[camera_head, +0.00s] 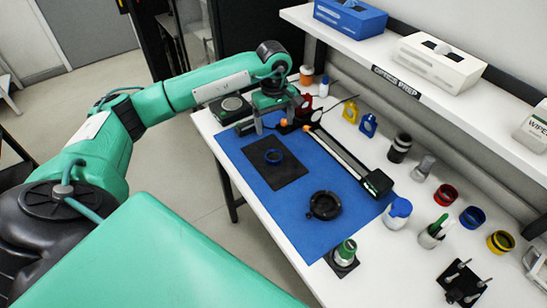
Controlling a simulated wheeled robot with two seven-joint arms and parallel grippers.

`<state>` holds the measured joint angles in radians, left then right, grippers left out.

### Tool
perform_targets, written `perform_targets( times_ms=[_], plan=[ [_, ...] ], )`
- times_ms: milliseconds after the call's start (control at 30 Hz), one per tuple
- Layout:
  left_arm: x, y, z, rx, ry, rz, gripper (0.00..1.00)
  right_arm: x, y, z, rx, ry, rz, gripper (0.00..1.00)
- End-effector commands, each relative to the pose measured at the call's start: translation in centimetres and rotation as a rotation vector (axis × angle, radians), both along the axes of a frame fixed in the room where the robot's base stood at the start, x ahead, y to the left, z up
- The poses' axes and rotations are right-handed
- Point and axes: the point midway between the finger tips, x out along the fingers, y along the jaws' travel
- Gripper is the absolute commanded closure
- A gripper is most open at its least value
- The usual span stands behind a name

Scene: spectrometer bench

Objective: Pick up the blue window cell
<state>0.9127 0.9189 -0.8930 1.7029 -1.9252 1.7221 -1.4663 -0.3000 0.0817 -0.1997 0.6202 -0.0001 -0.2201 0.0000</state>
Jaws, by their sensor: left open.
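A second blue ring-shaped piece (472,217) stands at the right of the bench, between a red one (445,195) and a yellow one (500,242). I cannot tell from the picture which blue piece the task names. My right gripper is not in view.
A black ring mount (324,205) and a long rail with a black box (377,183) lie on the mat. Bottles, including a blue-capped one (398,212), and a black post stand (465,284) are on the right. A shelf (400,75) overhangs the back.

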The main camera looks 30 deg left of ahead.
Motion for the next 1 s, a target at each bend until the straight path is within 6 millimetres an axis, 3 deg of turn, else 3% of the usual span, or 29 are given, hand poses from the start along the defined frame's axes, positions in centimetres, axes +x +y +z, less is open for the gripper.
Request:
perform_targets(
  times_ms=[167, 500, 767, 1000],
  plan=[
    [-0.1, 0.6, -1.6, 0.022, 0.012, -0.002, 0.22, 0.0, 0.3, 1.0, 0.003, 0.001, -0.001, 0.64],
    [-0.1, 0.4, -7.6, 0.017, 0.008, -0.001, 0.22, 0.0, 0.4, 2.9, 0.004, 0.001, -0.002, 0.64],
    [0.0, 0.4, -9.1, 0.017, 0.008, -0.001, 0.22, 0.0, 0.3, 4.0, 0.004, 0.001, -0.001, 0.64],
    [0.1, 0.4, -11.9, 0.016, 0.01, 0.0, 0.22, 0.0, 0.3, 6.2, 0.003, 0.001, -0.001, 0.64]
  ],
)
